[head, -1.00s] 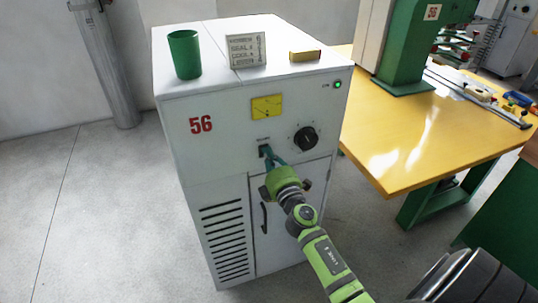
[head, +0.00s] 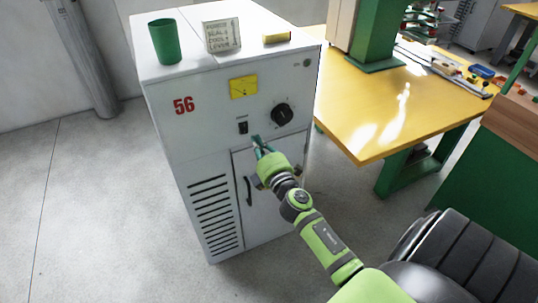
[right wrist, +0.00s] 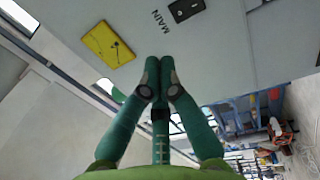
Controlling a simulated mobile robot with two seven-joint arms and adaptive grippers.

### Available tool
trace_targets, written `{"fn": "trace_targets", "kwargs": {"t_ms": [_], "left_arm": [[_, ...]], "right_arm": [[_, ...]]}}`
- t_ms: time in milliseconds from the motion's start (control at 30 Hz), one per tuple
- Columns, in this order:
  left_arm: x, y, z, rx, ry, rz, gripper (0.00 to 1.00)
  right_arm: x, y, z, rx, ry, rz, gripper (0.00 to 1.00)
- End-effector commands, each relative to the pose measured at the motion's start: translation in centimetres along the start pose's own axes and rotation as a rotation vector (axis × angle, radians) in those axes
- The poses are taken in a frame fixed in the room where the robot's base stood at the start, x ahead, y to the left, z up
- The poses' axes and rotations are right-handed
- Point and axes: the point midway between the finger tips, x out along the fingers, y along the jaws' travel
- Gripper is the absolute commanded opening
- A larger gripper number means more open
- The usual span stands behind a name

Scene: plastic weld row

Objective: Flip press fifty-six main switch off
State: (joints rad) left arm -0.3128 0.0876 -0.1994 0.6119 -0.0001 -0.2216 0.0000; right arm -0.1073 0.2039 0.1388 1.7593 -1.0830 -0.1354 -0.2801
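The main switch (head: 243,127) is a small black switch on the front of the white cabinet (head: 212,150) marked with a red 56. In the right wrist view, the black switch (right wrist: 186,9) sits at the top edge beside the printed word MAIN. Which way its lever points is too small to tell. The indicator lamp (head: 307,63) at the panel's upper right is dark. My right gripper (head: 257,142) is just below and right of the switch, apart from it. Its fingertips (right wrist: 160,62) are together with nothing between them. My left gripper is out of view.
A door handle (head: 249,190) is below. A green cup (head: 164,41), a sign (head: 221,35) and a small yellow box (head: 277,37) stand on top. A yellow table (head: 375,110) is at right.

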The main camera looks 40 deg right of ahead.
Motion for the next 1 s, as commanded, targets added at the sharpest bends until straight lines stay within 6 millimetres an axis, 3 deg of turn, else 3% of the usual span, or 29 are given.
{"fn": "trace_targets", "kwargs": {"t_ms": [100,167,333,467,800,1000], "left_arm": [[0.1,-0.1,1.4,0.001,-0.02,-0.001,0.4],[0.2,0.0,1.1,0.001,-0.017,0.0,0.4],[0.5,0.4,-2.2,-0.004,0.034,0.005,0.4],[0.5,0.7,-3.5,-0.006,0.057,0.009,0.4],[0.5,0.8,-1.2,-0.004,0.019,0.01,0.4],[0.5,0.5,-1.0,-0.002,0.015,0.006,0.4]], "right_arm": [[-2.7,0.4,0.1,-0.002,-0.001,0.0,0.0],[-3.7,0.6,0.1,-0.001,-0.001,0.0,0.0],[-5.7,1.1,0.1,-0.002,-0.001,0.001,0.0],[-6.2,1.3,0.1,-0.002,-0.002,0.002,0.0],[-6.3,1.3,0.1,-0.002,-0.002,0.002,0.0],[-6.3,1.3,0.1,-0.001,-0.002,0.002,0.0]]}}
